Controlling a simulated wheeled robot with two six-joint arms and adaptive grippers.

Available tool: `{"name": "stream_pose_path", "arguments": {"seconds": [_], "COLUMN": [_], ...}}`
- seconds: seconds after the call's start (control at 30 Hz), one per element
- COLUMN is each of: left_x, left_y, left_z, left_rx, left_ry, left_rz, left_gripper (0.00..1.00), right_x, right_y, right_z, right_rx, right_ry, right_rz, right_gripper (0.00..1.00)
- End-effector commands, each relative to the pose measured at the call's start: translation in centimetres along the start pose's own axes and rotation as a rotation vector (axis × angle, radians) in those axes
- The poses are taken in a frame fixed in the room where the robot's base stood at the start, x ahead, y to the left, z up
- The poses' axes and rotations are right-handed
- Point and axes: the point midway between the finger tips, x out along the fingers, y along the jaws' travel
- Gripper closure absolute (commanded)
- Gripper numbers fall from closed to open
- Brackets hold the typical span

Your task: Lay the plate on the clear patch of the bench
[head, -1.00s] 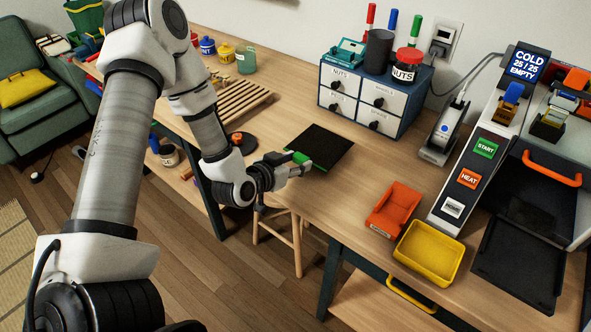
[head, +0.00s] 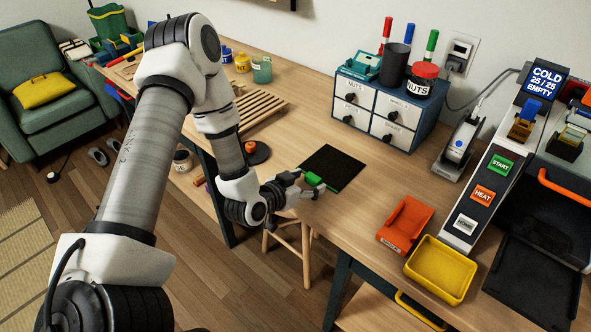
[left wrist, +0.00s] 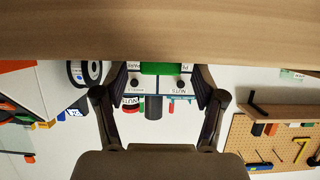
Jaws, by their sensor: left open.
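The plate (head: 337,165) is a thin black square lying flat on the bench (head: 300,130) near its front edge. A green tab (head: 315,179) is at its near corner. My left gripper (head: 317,189) is open at the front edge, right by the green tab. In the left wrist view, which is upside down, the green tab (left wrist: 160,68) shows between my spread left fingers (left wrist: 160,95). I cannot tell whether a finger touches it. The black sheet is not distinguishable there. My right gripper is not in view.
A drawer cabinet (head: 352,112) stands behind the plate. An orange holder (head: 405,222) and yellow tray (head: 441,270) lie to the right, before the printer console (head: 482,195). A wooden slatted rack (head: 255,115) and dark disc (head: 257,153) are to the left.

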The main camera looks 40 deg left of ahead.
Motion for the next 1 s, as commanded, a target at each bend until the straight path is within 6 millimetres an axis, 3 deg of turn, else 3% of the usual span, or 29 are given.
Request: {"name": "stream_pose_path", "arguments": {"seconds": [0.27,0.4,0.5,0.67,0.77,0.83,1.0], "left_x": [-6.6,-10.0,-10.9,-11.3,-10.8,-11.1,-15.4], "left_y": [-0.1,0.0,0.0,0.6,2.8,5.1,9.4], "left_z": [-0.1,-0.8,-0.6,0.5,3.7,7.5,17.2], "left_rx": [-0.013,-0.004,0.000,-0.001,-0.012,-0.029,-0.078], "left_ry": [0.000,-0.005,-0.004,-0.033,-0.183,-0.370,-0.884], "left_rz": [-0.003,-0.001,0.000,0.017,0.079,0.126,0.090], "left_gripper": [0.30,0.30,0.30,0.30,0.30,0.30,0.30], "right_x": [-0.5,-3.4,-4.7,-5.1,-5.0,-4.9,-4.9], "right_y": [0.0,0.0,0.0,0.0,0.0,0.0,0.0], "right_z": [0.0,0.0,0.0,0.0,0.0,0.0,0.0], "right_rx": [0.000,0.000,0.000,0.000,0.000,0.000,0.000], "right_ry": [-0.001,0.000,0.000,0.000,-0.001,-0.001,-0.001], "right_rz": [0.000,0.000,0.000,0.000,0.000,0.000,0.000], "right_gripper": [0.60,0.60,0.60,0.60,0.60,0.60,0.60]}}
